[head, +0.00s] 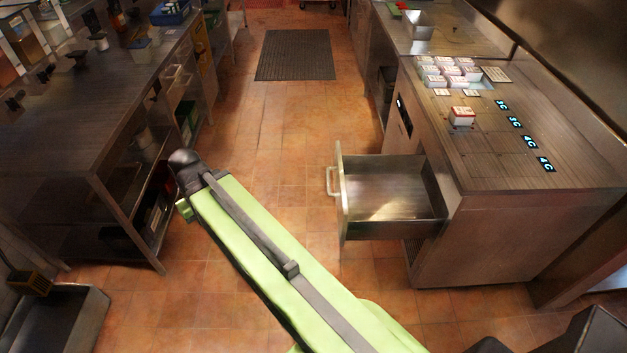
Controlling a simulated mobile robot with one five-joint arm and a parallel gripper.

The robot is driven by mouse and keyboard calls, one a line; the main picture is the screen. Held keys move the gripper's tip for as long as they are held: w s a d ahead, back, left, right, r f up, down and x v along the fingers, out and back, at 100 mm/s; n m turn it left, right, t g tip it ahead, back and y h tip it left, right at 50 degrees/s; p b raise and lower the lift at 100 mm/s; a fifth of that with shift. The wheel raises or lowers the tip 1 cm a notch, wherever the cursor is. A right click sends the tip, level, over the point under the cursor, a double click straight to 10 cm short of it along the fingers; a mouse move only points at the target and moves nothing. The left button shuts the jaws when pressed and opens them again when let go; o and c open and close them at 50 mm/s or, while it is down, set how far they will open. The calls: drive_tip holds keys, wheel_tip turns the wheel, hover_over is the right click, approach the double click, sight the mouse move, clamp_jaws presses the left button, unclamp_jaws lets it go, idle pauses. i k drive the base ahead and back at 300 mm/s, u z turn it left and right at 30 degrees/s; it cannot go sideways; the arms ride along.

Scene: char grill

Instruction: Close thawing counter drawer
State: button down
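The thawing counter (500,200) stands at the right with a steel front and a dark slatted top. Its drawer (385,200) is pulled out to the left into the aisle and looks empty inside. The drawer's handle (331,182) is on its front panel, facing left. My green arm reaches from the bottom middle up to the left, and its dark end (184,163) is left of the drawer, apart from it, over the aisle. My gripper's fingers cannot be made out there.
A long dark counter with open shelves (95,170) lines the left side. Several small boxes (445,72) lie on the thawing counter. A dark mat (295,55) lies on the tiled floor. The aisle between the counters is clear. A basin (65,320) is at bottom left.

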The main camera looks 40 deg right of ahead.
sight(378, 197)
drive_tip(key=u, duration=0.3)
drive_tip(key=i, duration=1)
